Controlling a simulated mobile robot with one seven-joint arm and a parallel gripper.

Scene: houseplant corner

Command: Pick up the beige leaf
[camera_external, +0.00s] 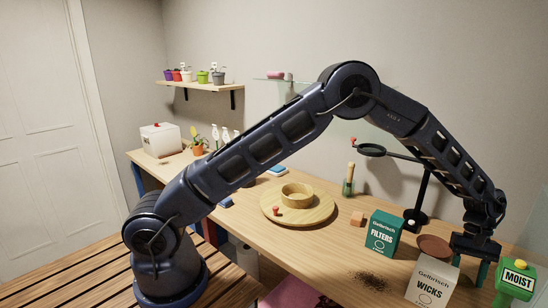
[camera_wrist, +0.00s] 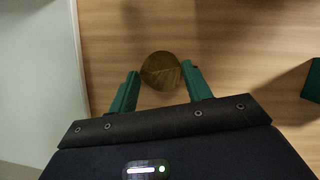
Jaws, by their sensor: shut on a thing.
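The leaf (camera_wrist: 161,68) shows in the wrist view as a rounded, olive-brown piece with faint veins. It lies between the two green fingers of my gripper (camera_wrist: 161,74), which are closed on its sides. In the external view my gripper (camera_external: 482,272) points down at the right end of the bench, beside the WICKS box. I cannot make out the leaf there. How far the leaf is above the wood cannot be told.
The white WICKS box (camera_external: 433,281) and green FILTERS box (camera_external: 383,233) stand left of my gripper, with a brown round dish (camera_external: 433,246) nearby. Dark soil (camera_external: 372,281) lies at the front. A round wooden board (camera_external: 325,208) sits mid-bench.

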